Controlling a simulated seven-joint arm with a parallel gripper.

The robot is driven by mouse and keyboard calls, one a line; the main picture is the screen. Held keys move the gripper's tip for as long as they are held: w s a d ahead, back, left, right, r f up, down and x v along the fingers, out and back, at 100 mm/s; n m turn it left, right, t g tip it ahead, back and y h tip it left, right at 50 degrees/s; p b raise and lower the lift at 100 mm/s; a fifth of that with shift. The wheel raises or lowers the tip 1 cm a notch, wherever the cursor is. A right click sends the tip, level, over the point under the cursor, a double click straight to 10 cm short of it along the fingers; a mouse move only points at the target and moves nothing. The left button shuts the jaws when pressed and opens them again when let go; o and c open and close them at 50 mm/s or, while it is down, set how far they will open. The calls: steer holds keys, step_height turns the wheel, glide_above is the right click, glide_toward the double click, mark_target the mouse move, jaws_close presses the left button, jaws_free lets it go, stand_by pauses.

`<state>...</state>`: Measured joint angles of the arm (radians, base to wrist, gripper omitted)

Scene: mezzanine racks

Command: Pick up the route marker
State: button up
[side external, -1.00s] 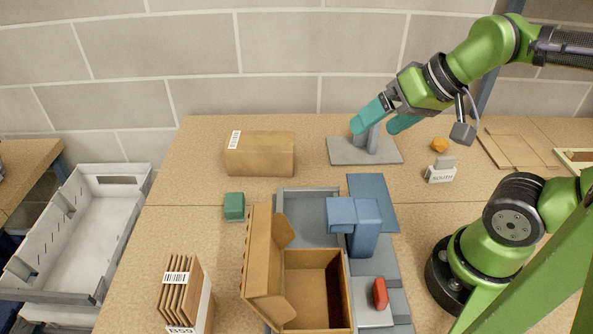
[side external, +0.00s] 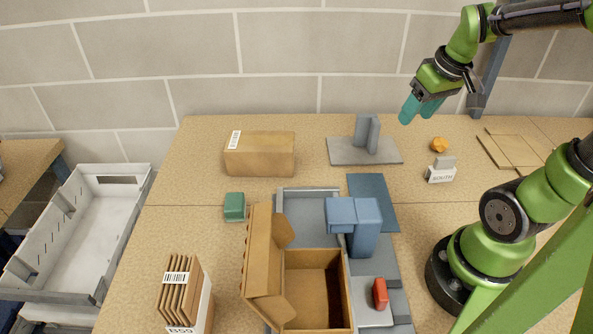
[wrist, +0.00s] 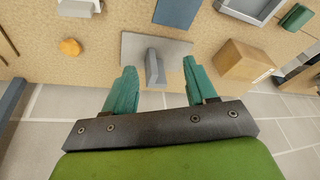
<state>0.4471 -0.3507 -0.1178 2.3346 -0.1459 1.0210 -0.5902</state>
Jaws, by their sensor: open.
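A small white block with a grey top and the word SOUTH on its front, which I take as the route marker (side external: 441,172), stands upright on the bench right of the grey stand. In the wrist view the marker (wrist: 76,8) shows only partly at the top edge. My gripper (side external: 417,116) is open and empty, its teal fingers pointing down, above the back of the bench and up and left of the marker. In the wrist view the gripper (wrist: 159,70) has the grey stand's upright between its fingers in the picture, with no contact clear.
An orange lump (side external: 439,145) lies just behind the marker. The grey stand (side external: 340,152) is left of them. A closed carton (side external: 259,154), a green block (side external: 234,206), an open box (side external: 318,290) and a blue device (side external: 366,222) occupy the left and front. Flat boards (side external: 515,148) lie right.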

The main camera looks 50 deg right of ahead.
mark_target(444, 167)
steer(key=s+d+f+n+g, duration=0.35)
steer(key=s+d+n, duration=0.35)
steer(key=d+n, duration=0.55)
steer(key=shift+n, duration=0.65)
steer(key=f, duration=0.3)
steer(key=a+f, duration=0.1)
steer(key=f, duration=0.3)
steer(key=a+f, duration=0.1)
steer(key=f, duration=0.2)
steer(key=shift+w+f, duration=0.25)
steer(key=shift+f, duration=0.05)
steer(key=shift+d+f, duration=0.2)
steer(key=shift+f, duration=2.45)
steer(key=c, duration=1)
